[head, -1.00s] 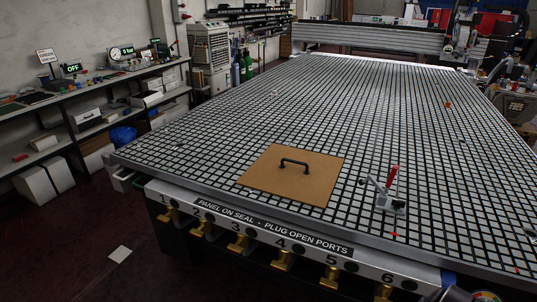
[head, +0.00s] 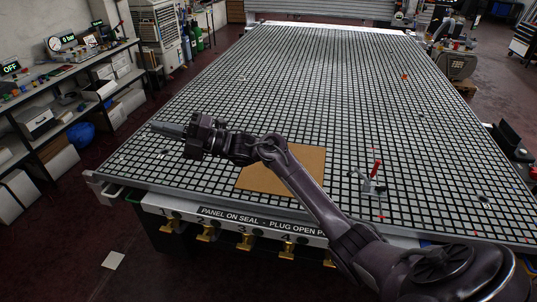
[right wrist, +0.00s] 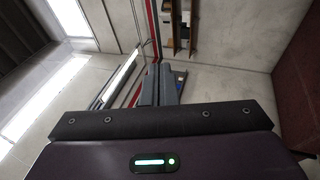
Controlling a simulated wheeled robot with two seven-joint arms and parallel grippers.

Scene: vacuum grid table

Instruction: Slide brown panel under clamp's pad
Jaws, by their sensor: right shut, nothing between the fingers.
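The brown panel (head: 262,181) lies flat on the grid table near its front edge. My right arm crosses in front of it and hides its black handle. The toggle clamp (head: 371,187), with an upright red lever, stands on the grid to the right of the panel, with a gap between them. The clamp's pad is too small to make out. My right gripper (head: 160,127) is shut and empty, to the left of the panel and pointing left over the table's left side. In the right wrist view its grey fingers (right wrist: 160,72) lie together against walls. My left gripper is out of view.
The grid table (head: 330,90) is largely clear behind the panel. A small orange-red item (head: 405,77) sits far back on the right. Brass valves (head: 205,233) line the front edge. Shelves (head: 70,105) with boxes stand to the left.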

